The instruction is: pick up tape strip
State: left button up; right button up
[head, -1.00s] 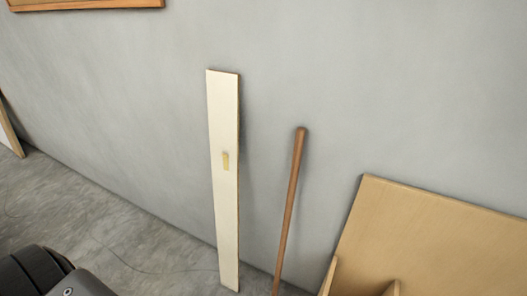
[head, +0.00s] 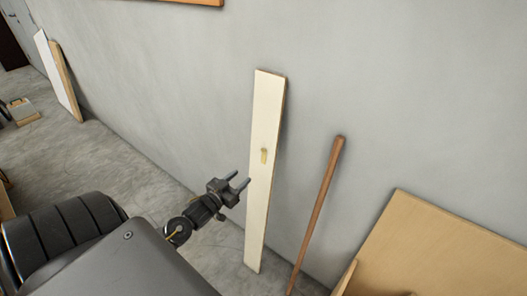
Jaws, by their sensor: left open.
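The tape strip (head: 264,155) is a small yellowish piece on the face of a tall pale board (head: 262,200). The board leans upright against the grey wall. My left gripper (head: 240,182) is open and empty, with its two fingers pointing up and right toward the board. In the picture it is a little left of and below the tape strip. I cannot tell how far it is from the board in depth. My right gripper is not in view.
A brown wooden rod (head: 318,212) leans on the wall right of the board. A large tan wooden panel (head: 430,245) stands at the lower right. Other boards (head: 58,75) lean at the far left. Grey floor (head: 130,160) is open between.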

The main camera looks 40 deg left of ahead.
pick_arm(q)
send_near(263, 151)
jog(key=shift+t+h, duration=0.3)
jog(key=shift+t, duration=0.1)
jog(key=w+p, duration=0.1)
jog(key=w, duration=0.1)
jog(key=w+p, duration=0.1)
jog(key=w, duration=0.2)
jog(key=w+f+p, duration=0.1)
jog(key=w, duration=0.2)
jog(key=shift+a, duration=0.4)
jog(key=shift+s, duration=0.1)
jog(key=shift+c, duration=0.6)
jog(key=c, duration=0.7)
